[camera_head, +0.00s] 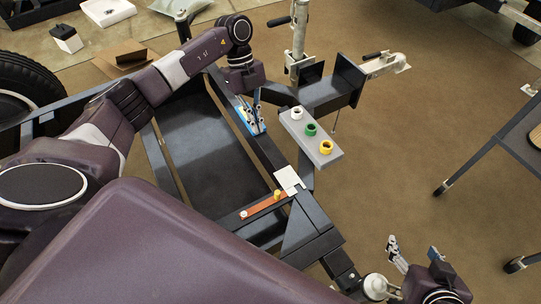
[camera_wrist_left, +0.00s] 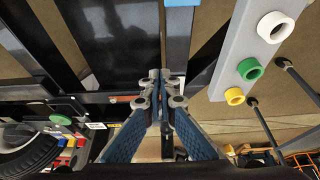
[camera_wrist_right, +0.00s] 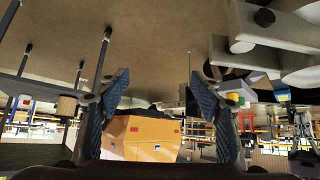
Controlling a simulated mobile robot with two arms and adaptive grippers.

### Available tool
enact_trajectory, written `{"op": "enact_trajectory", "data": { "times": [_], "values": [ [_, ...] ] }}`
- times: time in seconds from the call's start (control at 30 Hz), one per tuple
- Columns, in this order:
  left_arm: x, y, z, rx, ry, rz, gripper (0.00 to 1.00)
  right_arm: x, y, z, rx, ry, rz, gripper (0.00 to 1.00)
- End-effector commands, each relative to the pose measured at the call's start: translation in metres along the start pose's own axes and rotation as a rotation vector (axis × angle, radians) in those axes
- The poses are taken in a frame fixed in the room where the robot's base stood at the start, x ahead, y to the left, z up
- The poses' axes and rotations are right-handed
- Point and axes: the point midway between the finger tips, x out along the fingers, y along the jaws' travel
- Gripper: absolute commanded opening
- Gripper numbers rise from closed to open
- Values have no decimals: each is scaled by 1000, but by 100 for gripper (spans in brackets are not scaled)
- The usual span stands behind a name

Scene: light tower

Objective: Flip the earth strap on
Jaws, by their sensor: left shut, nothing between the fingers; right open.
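No part is marked as the earth strap. An orange bar (camera_head: 256,208) with a white knob at one end and a yellow knob (camera_head: 277,195) near the other lies on the dark trailer frame. A white plate (camera_head: 289,180) sits beside it. A grey block (camera_head: 311,139) carries white, green and yellow sockets; it also shows in the left wrist view (camera_wrist_left: 238,60). My left gripper (camera_head: 254,131) is shut and empty above the frame beside this block, covering part of a light-blue piece (camera_head: 242,112). My right gripper (camera_head: 413,248) is open and empty at the lower right, away from the bar.
The dark frame (camera_head: 320,244) has beams and a hitch (camera_head: 385,65) at the top right. A tyre (camera_head: 28,90) stands at the left. A table with thin legs (camera_head: 492,155) is at the right. Brown floor between block and table is open.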

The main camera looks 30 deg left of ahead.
Motion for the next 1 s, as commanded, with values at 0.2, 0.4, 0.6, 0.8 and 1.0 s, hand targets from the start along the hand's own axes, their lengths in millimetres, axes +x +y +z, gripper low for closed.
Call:
{"op": "enact_trajectory", "data": {
  "times": [0.2,0.4,0.6,0.8,1.0],
  "values": [
    [0,-1,-1,2,2,-2,0,0,0,0,0,1,0,60],
    [10,-1,-1,2,4,-1,0,3,-1,-11,-2,46,-2,60],
    [37,-1,-1,4,5,-1,0,5,-6,-46,-4,197,-11,60],
    [68,-1,-1,4,5,-2,0,-1,-12,-90,-5,385,-23,60],
    [96,-1,-1,3,5,-3,0,-16,-17,-130,-4,574,-34,60]
  ]
}}
